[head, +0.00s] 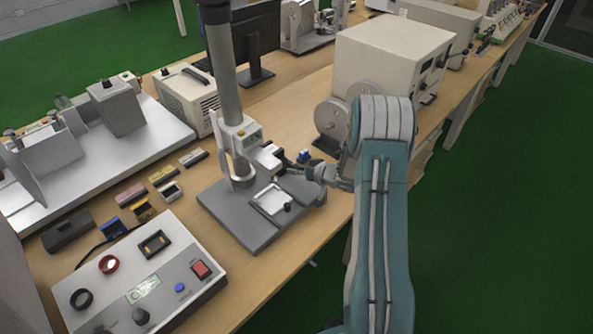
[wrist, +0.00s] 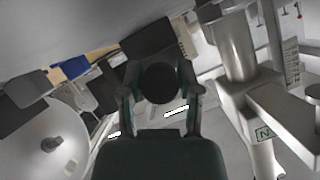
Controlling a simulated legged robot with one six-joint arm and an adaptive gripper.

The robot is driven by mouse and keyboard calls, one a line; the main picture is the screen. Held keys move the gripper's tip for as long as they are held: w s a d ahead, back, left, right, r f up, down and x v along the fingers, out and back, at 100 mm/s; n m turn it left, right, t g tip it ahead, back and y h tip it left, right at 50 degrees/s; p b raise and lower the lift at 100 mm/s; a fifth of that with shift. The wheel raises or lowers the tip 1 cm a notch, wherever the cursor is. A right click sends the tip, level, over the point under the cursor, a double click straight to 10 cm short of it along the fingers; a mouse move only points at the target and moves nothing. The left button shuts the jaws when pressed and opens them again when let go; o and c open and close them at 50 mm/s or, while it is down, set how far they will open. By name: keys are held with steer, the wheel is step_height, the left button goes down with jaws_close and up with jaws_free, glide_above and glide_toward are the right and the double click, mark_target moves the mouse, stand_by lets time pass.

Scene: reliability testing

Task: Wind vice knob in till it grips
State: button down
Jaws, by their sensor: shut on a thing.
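The test stand has a grey base plate (head: 222,212), an upright column (head: 224,75) and a white head unit (head: 240,140). A pale frame-like fixture (head: 268,199) with a small dark knob lies on the base plate. My gripper (head: 298,169) reaches in from the right beside the stand, close to the head unit. In the wrist view my gripper (wrist: 160,95) is shut on a dark round knob (wrist: 160,83), with one finger on each side. The knob's mount and the vice jaws cannot be made out there. The column (wrist: 232,48) stands to the right.
A grey disc device (head: 331,118) stands behind my gripper. A white box instrument (head: 385,60) is further back. A control panel (head: 145,285) and several small coloured blocks (head: 162,175) lie left. The bench's right edge runs under my arm.

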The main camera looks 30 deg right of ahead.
steer(key=shift+d+r, duration=0.1)
steer(key=shift+c, duration=1.5)
jaws_free()
steer(key=shift+w, duration=0.1)
steer(key=v, duration=1.2)
